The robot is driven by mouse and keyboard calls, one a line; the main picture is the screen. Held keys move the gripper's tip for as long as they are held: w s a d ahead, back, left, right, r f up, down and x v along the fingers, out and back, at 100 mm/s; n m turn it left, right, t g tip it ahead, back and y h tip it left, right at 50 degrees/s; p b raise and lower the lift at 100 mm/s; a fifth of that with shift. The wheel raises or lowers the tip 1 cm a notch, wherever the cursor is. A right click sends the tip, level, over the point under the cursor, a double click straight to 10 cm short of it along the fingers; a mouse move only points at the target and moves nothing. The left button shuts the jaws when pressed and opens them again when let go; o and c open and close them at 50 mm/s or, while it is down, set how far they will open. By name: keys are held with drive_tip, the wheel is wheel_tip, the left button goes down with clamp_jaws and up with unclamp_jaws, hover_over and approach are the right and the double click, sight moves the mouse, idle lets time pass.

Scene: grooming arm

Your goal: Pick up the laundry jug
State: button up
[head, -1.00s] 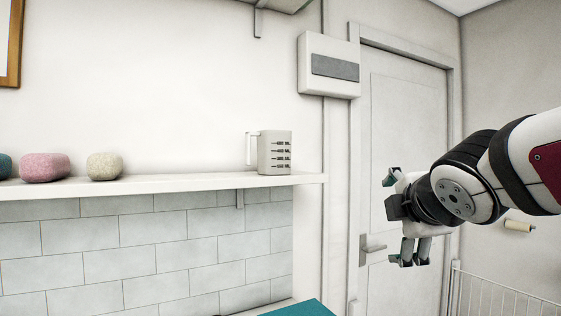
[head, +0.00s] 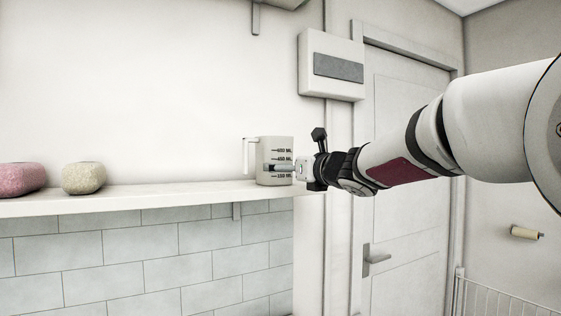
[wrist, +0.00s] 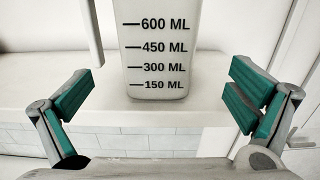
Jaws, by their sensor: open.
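The laundry jug (head: 273,152) is a pale grey-white measuring jug with dark ML marks and a handle on its left side. It stands upright on the white wall shelf (head: 150,195), close to the shelf's right end. My gripper (head: 282,168) is at the jug's right front in the head view, with a finger overlapping the jug's lower part. In the wrist view the jug (wrist: 158,50) is centred ahead, between the two spread teal-padded fingers and beyond them. Neither finger visibly grips it. The jug's top is cut off in the wrist view.
A pink block (head: 20,178) and a cream block (head: 84,178) sit further left on the shelf. A grey-white box (head: 332,65) hangs on the wall above right, beside a door (head: 405,150). The shelf between the cream block and the jug is clear.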

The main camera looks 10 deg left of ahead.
sight(282, 162)
drive_tip(key=x, duration=0.2)
drive_tip(key=p+x, duration=0.1)
drive_tip(key=x, duration=0.1)
drive_tip(key=r+p+x, duration=0.1)
drive_tip(key=x, duration=0.1)
drive_tip(key=shift+s+a, duration=0.15)
drive_tip(key=shift+a, duration=0.05)
drive_tip(key=shift+w+a+f+p, duration=0.1)
drive_tip(key=shift+w+a+p, duration=0.25)
drive_tip(key=shift+w, duration=0.2)
drive_tip(key=c, duration=1.3)
drive_tip(key=shift+c, duration=0.6)
